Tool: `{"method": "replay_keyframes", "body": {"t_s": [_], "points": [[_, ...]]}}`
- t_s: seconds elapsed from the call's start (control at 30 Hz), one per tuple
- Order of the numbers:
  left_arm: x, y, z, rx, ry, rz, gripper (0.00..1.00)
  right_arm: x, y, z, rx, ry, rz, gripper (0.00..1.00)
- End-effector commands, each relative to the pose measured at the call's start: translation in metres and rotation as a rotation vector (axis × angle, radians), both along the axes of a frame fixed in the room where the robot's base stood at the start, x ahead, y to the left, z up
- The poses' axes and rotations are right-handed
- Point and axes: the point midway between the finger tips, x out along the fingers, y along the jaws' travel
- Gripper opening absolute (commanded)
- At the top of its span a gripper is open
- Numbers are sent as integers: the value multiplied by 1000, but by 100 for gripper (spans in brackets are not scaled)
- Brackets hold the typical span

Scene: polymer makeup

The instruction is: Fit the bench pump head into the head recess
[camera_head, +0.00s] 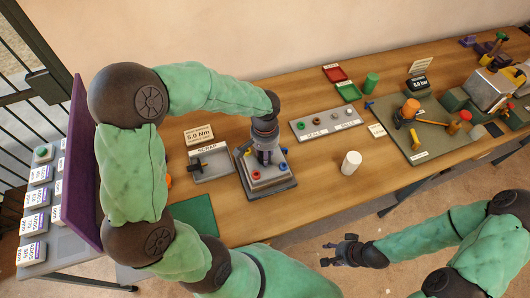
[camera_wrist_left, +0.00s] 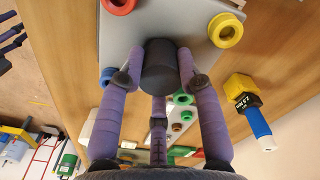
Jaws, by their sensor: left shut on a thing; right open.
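My left gripper (camera_head: 266,152) is over the grey bench pump block (camera_head: 284,180) and points down at it. In the left wrist view its purple fingers are shut on a dark grey cylinder (camera_wrist_left: 160,66), which looks like the pump head. The grey block face (camera_wrist_left: 195,22) lies beneath the cylinder, with red, yellow and blue rings around it. The head recess is hidden by the cylinder and fingers, and I cannot tell whether the cylinder is seated. My right gripper (camera_head: 340,249) is open and empty, in front of the bench.
A scrap tray (camera_head: 222,176) stands left of the block. A seal tray (camera_head: 337,115) is to the right, and a white cylinder (camera_head: 351,163) stands in front of it. A yellow-and-blue tool (camera_wrist_left: 250,105) is beside the block.

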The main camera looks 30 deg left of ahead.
Motion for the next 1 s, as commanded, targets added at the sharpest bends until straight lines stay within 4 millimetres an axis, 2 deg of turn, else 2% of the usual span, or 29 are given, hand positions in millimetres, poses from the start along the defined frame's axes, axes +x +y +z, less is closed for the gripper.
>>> {"method": "replay_keyframes", "body": {"t_s": [0.93,0.97,1.0], "points": [[1,0,-18,0,-2,1,0,0,0,-15,0,0,0,48],[1,0,-18,0,-2,1,41,0,0,-14,0,0,0,48],[1,0,-17,0,-2,1,52,0,0,-14,0,0,0,48]]}}
